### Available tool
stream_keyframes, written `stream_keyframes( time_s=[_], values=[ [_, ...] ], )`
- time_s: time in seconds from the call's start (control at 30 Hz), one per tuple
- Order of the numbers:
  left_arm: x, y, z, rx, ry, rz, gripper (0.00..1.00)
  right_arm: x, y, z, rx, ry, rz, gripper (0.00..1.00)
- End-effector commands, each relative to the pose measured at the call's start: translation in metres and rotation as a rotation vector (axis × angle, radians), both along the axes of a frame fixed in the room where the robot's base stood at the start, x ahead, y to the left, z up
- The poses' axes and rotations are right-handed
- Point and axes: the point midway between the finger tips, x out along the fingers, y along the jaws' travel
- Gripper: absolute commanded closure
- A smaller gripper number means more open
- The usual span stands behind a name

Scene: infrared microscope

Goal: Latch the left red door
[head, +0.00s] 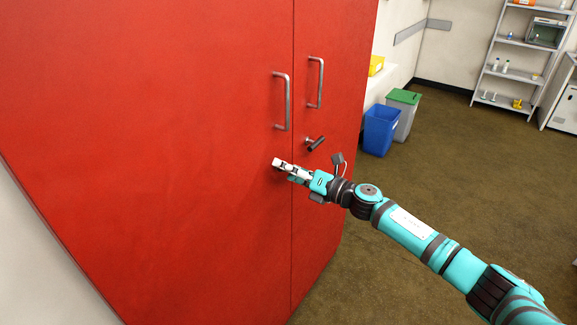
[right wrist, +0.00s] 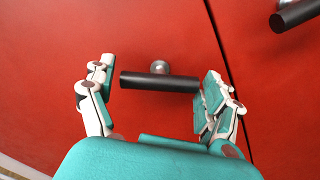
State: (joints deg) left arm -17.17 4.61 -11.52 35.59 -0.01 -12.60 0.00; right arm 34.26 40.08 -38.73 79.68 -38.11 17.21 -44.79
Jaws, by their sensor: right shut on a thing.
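The left red door (head: 150,130) fills the left of the head view and looks closed, level with the right red door (head: 335,100). Its dark latch handle (right wrist: 160,81), a short bar on a metal stem, lies crosswise in the right wrist view, left of the door seam. My right gripper (right wrist: 157,85) has its fingers at the two ends of this bar and is shut on it. In the head view my right gripper (head: 279,164) is against the left door, and hides that latch handle. My left gripper is not in view.
A second dark latch handle (head: 315,143) sits on the right door, close to my right gripper. Metal pull handles (head: 281,101) stand out above. Blue (head: 381,129) and green-lidded (head: 403,97) bins stand beyond the cabinet. The floor at right is clear.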

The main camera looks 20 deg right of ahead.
Motion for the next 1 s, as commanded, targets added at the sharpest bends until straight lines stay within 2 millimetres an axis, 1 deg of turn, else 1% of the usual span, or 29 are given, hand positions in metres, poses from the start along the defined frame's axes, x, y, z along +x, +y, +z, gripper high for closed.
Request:
stream_keyframes(
  time_s=[0.03,0.6,1.0],
  values=[
    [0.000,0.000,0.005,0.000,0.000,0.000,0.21,0.002,-0.003,0.002,0.033,0.027,-0.009,0.47],
    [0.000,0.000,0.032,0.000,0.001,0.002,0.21,0.001,-0.002,0.000,0.457,0.359,-0.009,0.47],
    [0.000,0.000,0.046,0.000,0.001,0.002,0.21,0.000,-0.001,-0.003,0.676,0.532,-0.007,0.47]
  ],
)
